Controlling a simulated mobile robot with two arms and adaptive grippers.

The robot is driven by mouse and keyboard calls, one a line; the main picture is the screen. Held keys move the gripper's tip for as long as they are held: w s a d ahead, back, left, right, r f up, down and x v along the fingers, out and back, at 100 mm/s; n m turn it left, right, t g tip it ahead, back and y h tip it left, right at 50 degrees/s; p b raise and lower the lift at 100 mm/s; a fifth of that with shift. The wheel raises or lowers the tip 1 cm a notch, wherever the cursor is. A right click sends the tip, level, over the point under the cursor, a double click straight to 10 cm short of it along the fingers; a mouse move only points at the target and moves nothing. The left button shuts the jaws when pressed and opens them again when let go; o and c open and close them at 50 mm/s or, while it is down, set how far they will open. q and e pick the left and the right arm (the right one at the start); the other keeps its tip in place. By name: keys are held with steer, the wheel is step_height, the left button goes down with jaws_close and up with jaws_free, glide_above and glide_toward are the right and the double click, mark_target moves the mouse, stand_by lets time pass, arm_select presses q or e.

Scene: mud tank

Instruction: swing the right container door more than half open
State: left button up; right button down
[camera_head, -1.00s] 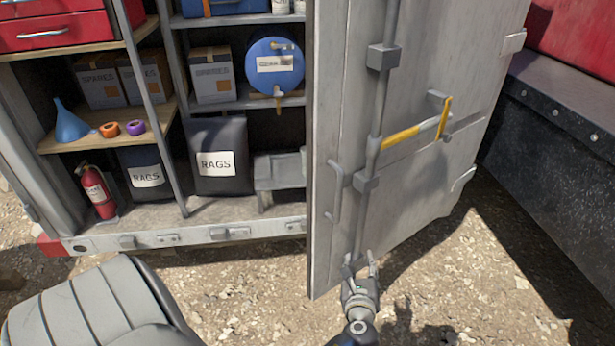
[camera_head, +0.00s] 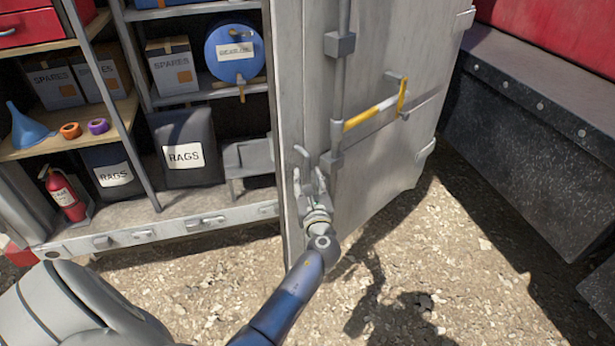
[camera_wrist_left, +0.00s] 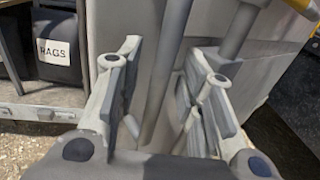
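The right container door (camera_head: 375,150) is a light grey metal panel that stands swung out from the container, with the shelves showing to its left. A vertical locking rod (camera_head: 338,75) and a yellow-and-white lever (camera_head: 370,117) are on its face. A thin grey handle (camera_head: 300,157) is near its left edge. My left gripper (camera_head: 309,180) is at the handle's height, close to the door face. In the left wrist view its fingers (camera_wrist_left: 160,95) are apart, with a vertical grey bar between them; I cannot tell whether they touch it. My right gripper is not in view.
The open container (camera_head: 180,215) holds shelves with boxes, a blue drum (camera_head: 233,55), rag bags and a fire extinguisher (camera_head: 65,195). A dark bin with a red top (camera_head: 540,110) stands to the door's right. Gravel ground (camera_head: 440,270) lies clear in front.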

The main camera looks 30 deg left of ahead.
arm_select(q)
steer(key=shift+w+a, duration=0.2)
steer(key=shift+w, duration=0.05)
jaws_close()
steer(key=shift+s+d+f, duration=0.1)
stand_by(0.3)
